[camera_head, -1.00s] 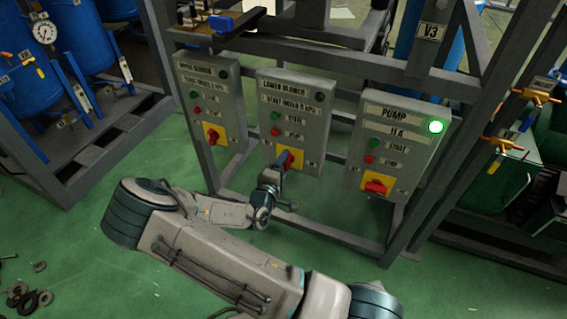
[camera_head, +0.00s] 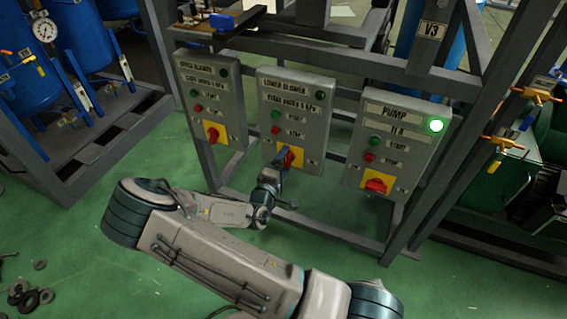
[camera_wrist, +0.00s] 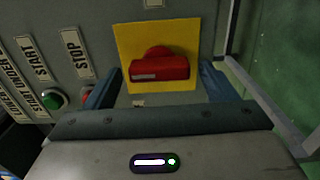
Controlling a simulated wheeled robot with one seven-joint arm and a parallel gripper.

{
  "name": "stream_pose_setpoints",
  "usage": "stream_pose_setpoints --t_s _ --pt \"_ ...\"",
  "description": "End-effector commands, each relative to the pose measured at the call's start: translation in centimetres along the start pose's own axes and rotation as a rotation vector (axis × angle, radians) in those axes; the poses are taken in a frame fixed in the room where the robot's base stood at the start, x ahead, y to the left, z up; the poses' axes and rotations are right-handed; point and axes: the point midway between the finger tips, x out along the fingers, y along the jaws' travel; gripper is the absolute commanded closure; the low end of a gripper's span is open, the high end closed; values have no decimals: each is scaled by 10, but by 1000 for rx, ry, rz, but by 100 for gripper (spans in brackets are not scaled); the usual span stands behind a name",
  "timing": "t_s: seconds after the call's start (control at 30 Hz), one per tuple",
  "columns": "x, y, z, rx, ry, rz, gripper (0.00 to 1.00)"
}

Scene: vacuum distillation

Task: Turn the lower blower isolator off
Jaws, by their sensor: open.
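The lower blower panel (camera_head: 301,100) is the middle of three grey panels on the frame. Its isolator is a red handle on a yellow plate, partly hidden behind my gripper (camera_head: 283,160) in the head view. In the wrist view the red isolator handle (camera_wrist: 160,69) lies across the picture on the yellow plate (camera_wrist: 127,40). My gripper (camera_wrist: 163,88) is open, with one blue finger on either side of the handle. The fingers appear apart from the handle.
Beside the isolator are a green start button (camera_wrist: 54,99) and a partly hidden red stop button (camera_wrist: 89,98). Frame bars surround the panels.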

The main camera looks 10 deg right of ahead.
Motion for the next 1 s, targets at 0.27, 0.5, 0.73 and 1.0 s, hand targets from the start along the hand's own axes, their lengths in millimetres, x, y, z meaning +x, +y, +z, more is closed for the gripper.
stream_pose_setpoints --t_s 0.27,0.5,0.73,1.0 --pt "-47 1 -2 -2 5 -3 22" --pt "-101 1 -1 -1 5 -2 22" --pt "-131 0 -1 -2 3 -1 22" --pt "-137 0 0 -2 2 0 22"
